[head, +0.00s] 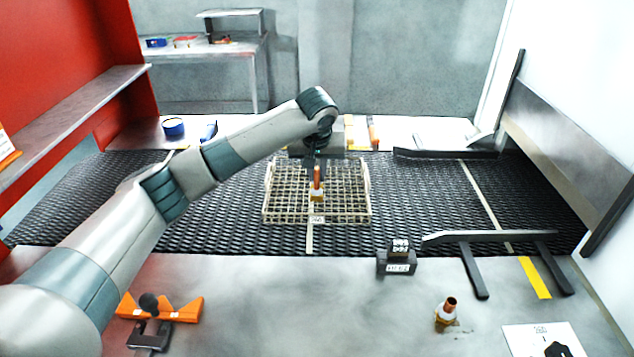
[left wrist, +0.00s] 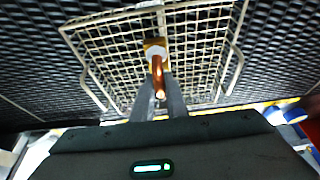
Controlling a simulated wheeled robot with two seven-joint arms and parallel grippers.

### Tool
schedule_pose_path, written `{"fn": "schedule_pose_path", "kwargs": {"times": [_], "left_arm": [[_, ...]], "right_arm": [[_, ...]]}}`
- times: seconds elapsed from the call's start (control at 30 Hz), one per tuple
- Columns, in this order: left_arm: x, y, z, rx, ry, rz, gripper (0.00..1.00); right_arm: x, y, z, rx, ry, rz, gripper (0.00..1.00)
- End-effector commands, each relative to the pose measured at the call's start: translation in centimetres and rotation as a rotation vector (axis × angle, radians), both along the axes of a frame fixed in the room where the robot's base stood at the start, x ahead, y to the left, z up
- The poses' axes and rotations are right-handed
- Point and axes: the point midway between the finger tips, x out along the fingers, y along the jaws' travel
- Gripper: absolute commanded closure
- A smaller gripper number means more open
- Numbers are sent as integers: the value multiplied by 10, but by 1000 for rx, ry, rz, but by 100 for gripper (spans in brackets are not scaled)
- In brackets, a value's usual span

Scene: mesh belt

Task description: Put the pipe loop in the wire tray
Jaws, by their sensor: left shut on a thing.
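The wire tray (head: 365,190) is a shallow, pale wire-grid basket lying on the dark mesh belt; its grid fills much of the left wrist view (left wrist: 112,30). My left gripper (head: 316,166) points down over the tray and is shut on the pipe loop (head: 317,178), a copper pipe with a brass fitting at its lower end. In the left wrist view the pipe loop (left wrist: 157,72) stands out between the fingertips (left wrist: 160,88), fitting towards the grid. Its loop shape does not show from here. I cannot tell whether it touches the tray floor. My right gripper is out of view.
A similar copper-and-brass piece (head: 446,316) stands on the front table, beside a dark labelled block (head: 397,262). A black guide rail (head: 490,238) lies right of the tray. An orange holder (head: 180,309) is at front left.

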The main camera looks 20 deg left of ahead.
Motion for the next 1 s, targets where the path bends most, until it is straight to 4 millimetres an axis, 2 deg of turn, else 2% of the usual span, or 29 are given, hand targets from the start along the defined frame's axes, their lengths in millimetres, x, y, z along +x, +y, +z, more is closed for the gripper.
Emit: {"fn": "schedule_pose_path", "kwargs": {"times": [0.27, 0.63, 1.0], "left_arm": [[1, 0, 1, 0, -2, 0, 100], [0, 0, -34, 1, -1, 0, 100], [1, 0, -39, -1, -3, -1, 100]], "right_arm": [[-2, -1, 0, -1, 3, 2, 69], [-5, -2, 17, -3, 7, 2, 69], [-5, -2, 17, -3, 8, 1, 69]]}}
